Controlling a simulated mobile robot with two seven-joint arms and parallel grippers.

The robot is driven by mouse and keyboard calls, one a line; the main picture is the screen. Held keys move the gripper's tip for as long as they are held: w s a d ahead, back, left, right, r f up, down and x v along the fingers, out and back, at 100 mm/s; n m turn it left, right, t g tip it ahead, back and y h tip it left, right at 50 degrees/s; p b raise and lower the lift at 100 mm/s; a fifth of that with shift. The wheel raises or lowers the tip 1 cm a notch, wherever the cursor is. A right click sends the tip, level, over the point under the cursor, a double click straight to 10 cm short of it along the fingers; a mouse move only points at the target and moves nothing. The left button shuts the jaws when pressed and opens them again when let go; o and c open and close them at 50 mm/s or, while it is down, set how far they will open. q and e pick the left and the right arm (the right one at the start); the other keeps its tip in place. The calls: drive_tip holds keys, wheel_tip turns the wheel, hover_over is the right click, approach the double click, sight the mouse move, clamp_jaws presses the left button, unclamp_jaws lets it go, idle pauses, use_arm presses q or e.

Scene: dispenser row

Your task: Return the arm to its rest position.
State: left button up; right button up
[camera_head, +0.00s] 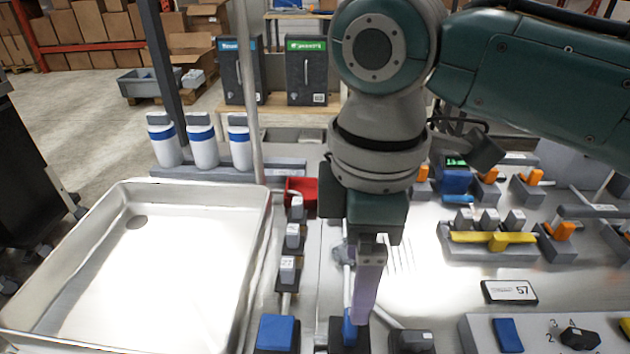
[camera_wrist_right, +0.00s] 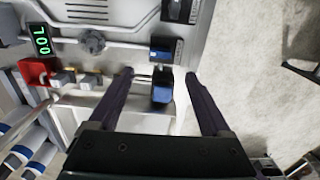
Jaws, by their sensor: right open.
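My right arm (camera_head: 545,80) comes in from the right in the head view and bends downward at the middle. My right gripper (camera_head: 362,310) points down over the front of the counter, close to a blue paddle (camera_head: 348,330). In the right wrist view the gripper (camera_wrist_right: 160,77) has its two fingers spread wide apart with nothing held between them. A blue lever block (camera_wrist_right: 162,92) shows in the gap between the fingers, beyond them. Whether a finger touches it I cannot tell. My left gripper is in neither view.
A steel sink (camera_head: 262,225) lies left of my gripper. Three white bottles with blue bands (camera_head: 202,142) stand behind it. A blue pad (camera_head: 276,333), a yellow lever (camera_head: 492,239) and a number plate (camera_head: 509,292) surround the gripper. A thin upright pole (camera_head: 248,90) stands behind the sink.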

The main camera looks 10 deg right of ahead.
drive_tip(key=shift+r, duration=0.3)
drive_tip(key=s+a+f+m+t+y, duration=0.1)
drive_tip(key=s+a+f+m+y, duration=0.15)
drive_tip(key=s+a+m, duration=0.4)
drive_tip(key=s+d+r+m+t+h, duration=0.1)
drive_tip(key=s+d+m, duration=0.2)
drive_tip(key=s+d, duration=0.3)
drive_tip(key=s+d+m+t+h, duration=0.1)
drive_tip(key=s+d+m+t, duration=0.15)
drive_tip(key=d, duration=0.55)
wheel_tip(320, 180, up, 35)
drive_tip(key=s+m+p, duration=0.1)
drive_tip(key=p, duration=3.4)
drive_tip(key=shift+d+r+g, duration=0.2)
drive_tip(key=shift+d+g, duration=0.15)
drive_tip(key=shift+g, duration=0.1)
